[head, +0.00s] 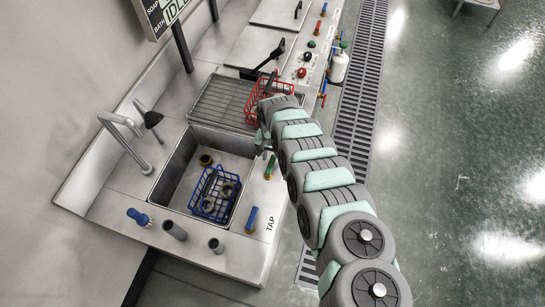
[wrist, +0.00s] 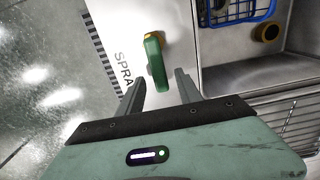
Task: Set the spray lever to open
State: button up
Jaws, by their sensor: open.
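The spray lever is a green handle (wrist: 155,62) on the steel counter, beside black lettering that reads "SPRA" in the wrist view. In the head view its green handle (head: 269,169) shows at the sink's right edge, just below my gripper (head: 264,148). In the wrist view my gripper (wrist: 160,90) is open and empty. Its two fingers point at the lever, and the handle's near end lies between their tips in the picture. I cannot tell whether they touch it.
The sink (head: 168,183) holds a blue wire basket (head: 208,205). A blue lever (head: 252,219) stands by the "TAP" label. A red basket (head: 287,88) sits on the ribbed drainboard (head: 215,105), close to my arm. A grated floor drain (head: 356,80) runs along the counter.

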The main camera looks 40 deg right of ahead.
jog(key=shift+f, duration=0.15)
jog(key=shift+c, duration=0.4)
grip_shut()
dwell(1.0)
